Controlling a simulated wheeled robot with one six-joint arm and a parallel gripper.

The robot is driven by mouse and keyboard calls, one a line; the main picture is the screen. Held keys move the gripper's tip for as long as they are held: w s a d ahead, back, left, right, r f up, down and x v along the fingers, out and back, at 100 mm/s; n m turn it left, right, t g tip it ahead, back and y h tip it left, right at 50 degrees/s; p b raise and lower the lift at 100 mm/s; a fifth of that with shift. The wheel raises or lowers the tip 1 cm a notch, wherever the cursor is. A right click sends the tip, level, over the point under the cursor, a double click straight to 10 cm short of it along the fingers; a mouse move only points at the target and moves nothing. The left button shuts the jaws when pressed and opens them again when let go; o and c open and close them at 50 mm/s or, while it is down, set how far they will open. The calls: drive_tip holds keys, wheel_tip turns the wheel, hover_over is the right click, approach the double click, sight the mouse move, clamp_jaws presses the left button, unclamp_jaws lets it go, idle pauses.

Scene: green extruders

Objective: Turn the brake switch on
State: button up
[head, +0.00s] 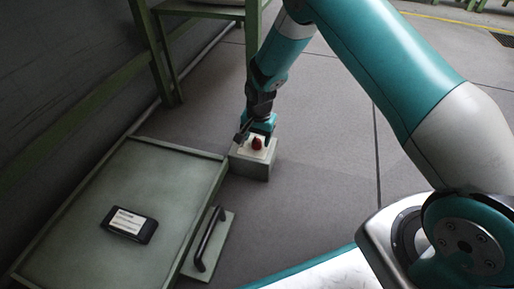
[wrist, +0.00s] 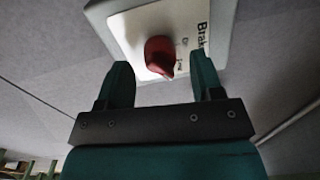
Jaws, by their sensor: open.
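The brake switch is a red knob (head: 257,143) on a pale plate on top of a grey-green box (head: 250,168), right of a cabinet. In the wrist view the red knob (wrist: 160,56) has a pointed end aimed toward my gripper, and the white plate (wrist: 122,28) carries the word "Brake"; smaller lettering beside it is partly hidden. My gripper (wrist: 162,80) is open and empty, its two fingers reaching to either side of the knob's near end, apart from it. In the head view my gripper (head: 258,128) is just behind and above the knob.
A low green cabinet (head: 150,190) stands left of the switch box, with a dark device (head: 129,224) on top and a black handle (head: 208,238) at its side. Green frame posts (head: 252,30) rise behind my gripper. The grey floor (head: 325,150) to the right is clear.

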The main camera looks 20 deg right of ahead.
drive_tip(key=shift+f+b, duration=0.35)
drive_tip(key=shift+f, duration=0.55)
drive_tip(key=c, duration=0.9)
